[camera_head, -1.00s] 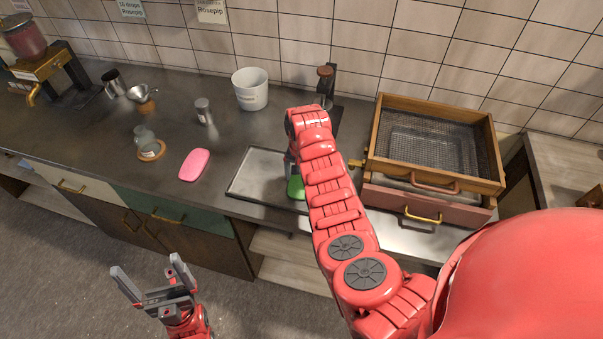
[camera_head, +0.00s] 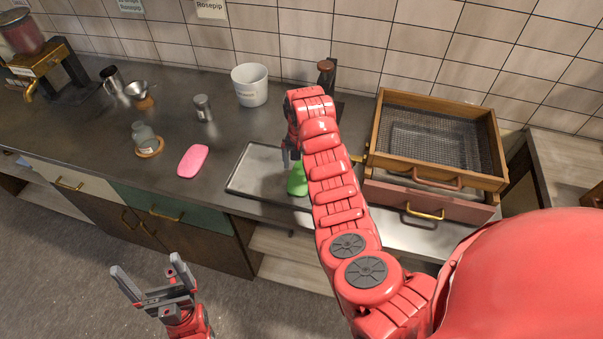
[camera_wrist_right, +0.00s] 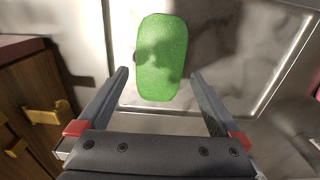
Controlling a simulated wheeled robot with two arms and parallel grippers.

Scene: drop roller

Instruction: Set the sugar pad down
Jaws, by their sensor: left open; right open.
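A green pad (camera_head: 297,180) lies on the shallow pale tray (camera_head: 254,172) on the counter, partly hidden by my right arm in the head view. In the right wrist view the whole green pad (camera_wrist_right: 162,57) shows, flat and rounded. My right gripper (camera_wrist_right: 158,80) is open, with its fingers apart on either side of the pad's near end. A pink pad (camera_head: 193,161) lies flat on the counter left of the tray. My left gripper (camera_head: 148,268) is open and empty, in front of the cabinets. No label shows which pad is the sugar one.
A wooden sieve box (camera_head: 437,139) stands right of the tray. A white bucket (camera_head: 250,85), a metal shaker (camera_head: 203,108) and a small bottle (camera_head: 146,138) on a round base stand on the counter. Bare counter lies around the pink pad.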

